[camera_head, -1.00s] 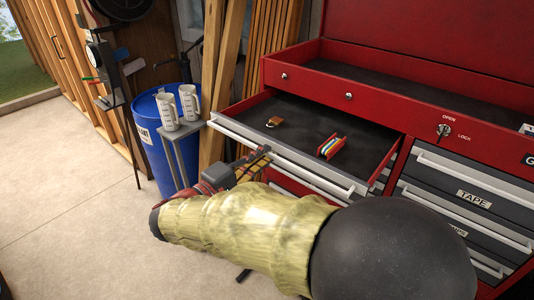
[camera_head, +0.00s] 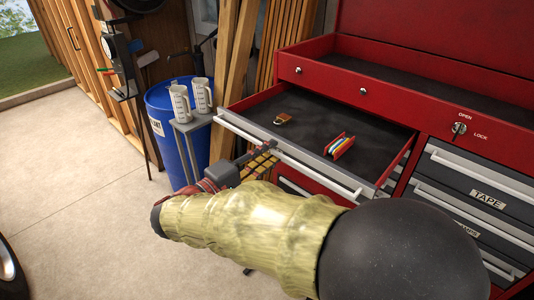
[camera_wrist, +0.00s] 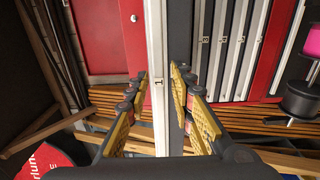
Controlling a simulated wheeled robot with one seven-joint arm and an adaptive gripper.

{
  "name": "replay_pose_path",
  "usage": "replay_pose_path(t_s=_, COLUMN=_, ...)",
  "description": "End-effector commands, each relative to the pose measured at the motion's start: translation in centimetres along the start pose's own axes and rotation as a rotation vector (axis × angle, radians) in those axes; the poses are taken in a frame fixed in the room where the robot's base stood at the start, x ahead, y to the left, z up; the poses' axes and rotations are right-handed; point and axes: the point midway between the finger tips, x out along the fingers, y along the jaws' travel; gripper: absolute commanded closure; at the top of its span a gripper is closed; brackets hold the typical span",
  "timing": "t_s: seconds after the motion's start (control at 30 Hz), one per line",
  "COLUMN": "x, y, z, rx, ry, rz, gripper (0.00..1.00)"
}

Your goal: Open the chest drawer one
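The chest drawer one (camera_head: 336,172) is the wide top drawer of the red tool chest (camera_head: 400,104). It is pulled well out and shows its dark inside. A gold padlock and a red holder with coloured pieces lie in it. My gripper (camera_head: 268,150) is at the left part of its front, by the pale handle strip. In the wrist view, the strip marked 1 (camera_wrist: 157,110) runs between the two yellow-padded fingers of my gripper (camera_wrist: 158,72). The fingers stand apart, with gaps visible beside the strip; firm contact is not visible.
A grey stand (camera_head: 191,125) with two white measuring jugs is close to the drawer's left corner. A blue barrel (camera_head: 165,130) and upright planks (camera_head: 234,60) are behind it. Shut grey drawers (camera_head: 470,190) are on the right.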

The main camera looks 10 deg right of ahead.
Motion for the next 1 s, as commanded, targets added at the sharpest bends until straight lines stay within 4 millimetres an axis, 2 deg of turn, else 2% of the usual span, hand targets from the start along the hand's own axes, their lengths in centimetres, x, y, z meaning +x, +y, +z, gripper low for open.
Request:
replay_pose_path(t_s=0.33, x=-0.1, y=0.1, z=0.0, rx=0.001, ry=0.001, rz=0.001, gripper=0.71)
replay_pose_path(t_s=0.47, x=-0.9, y=0.1, z=-0.1, rx=0.001, ry=0.002, rz=0.002, gripper=0.71)
replay_pose_path(t_s=0.57, x=-2.5, y=0.1, z=-0.1, rx=0.001, ry=0.004, rz=0.001, gripper=0.71)
replay_pose_path(t_s=0.8, x=-7.4, y=0.0, z=-0.1, rx=0.001, ry=0.005, rz=0.001, gripper=0.71)
replay_pose_path(t_s=1.0, x=-10.6, y=0.0, z=-0.1, rx=0.0, ry=0.003, rz=0.001, gripper=0.71)
